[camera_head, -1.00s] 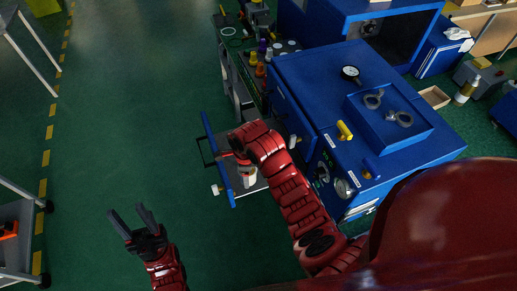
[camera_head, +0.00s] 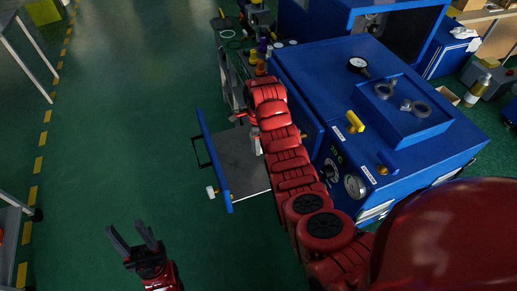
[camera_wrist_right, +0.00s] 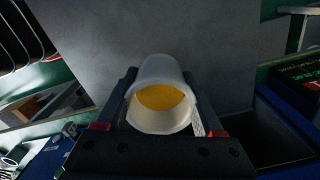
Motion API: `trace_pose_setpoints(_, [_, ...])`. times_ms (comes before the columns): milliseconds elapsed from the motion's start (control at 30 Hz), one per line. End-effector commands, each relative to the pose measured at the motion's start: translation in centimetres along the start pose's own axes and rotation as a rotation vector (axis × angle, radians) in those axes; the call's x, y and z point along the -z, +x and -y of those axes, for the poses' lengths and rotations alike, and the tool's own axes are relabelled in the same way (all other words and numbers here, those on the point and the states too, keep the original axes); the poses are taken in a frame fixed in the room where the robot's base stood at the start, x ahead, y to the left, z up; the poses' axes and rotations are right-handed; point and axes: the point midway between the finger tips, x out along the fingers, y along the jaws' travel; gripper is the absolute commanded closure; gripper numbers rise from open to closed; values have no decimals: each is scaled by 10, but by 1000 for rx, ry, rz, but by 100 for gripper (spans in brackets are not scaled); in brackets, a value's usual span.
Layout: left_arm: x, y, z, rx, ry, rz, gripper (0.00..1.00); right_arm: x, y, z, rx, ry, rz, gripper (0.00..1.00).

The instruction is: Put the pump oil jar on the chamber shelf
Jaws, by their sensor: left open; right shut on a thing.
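The pump oil jar (camera_wrist_right: 162,98), a pale translucent cylinder with yellow oil inside, is between the fingers of my right gripper (camera_wrist_right: 160,88) in the right wrist view. The gripper is shut on it. In the head view only a small pale part of the jar (camera_head: 257,146) shows beside my right arm, which hides most of the gripper. A grey shelf plate (camera_head: 236,165) with a blue front stands out from the blue cabinet; the jar is near its far right side. I cannot tell whether they touch. My left gripper (camera_head: 134,240) is open and empty over the floor.
The blue cabinet (camera_head: 330,75) with gauges, a yellow handle and a raised tray fills the right. A bench (camera_head: 240,75) with small bottles stands beyond my right arm. Green floor is clear on the left, with a white-legged table (camera_head: 35,55) at the far left.

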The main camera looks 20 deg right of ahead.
Motion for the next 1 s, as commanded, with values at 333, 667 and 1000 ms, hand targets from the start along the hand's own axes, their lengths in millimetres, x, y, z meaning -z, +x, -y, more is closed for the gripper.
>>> trace_pose_setpoints(333, [3, 17, 1, 0, 0, 0, 50, 1, 18, 2, -5, -2, -1, 94])
trace_pose_setpoints(667, [3, 20, 1, 0, 0, 0, 50, 1, 36, 4, 1, -1, -1, 94])
trace_pose_setpoints(1000, [3, 19, 1, 0, 0, 0, 50, 1, 39, 3, 0, -1, -1, 8])
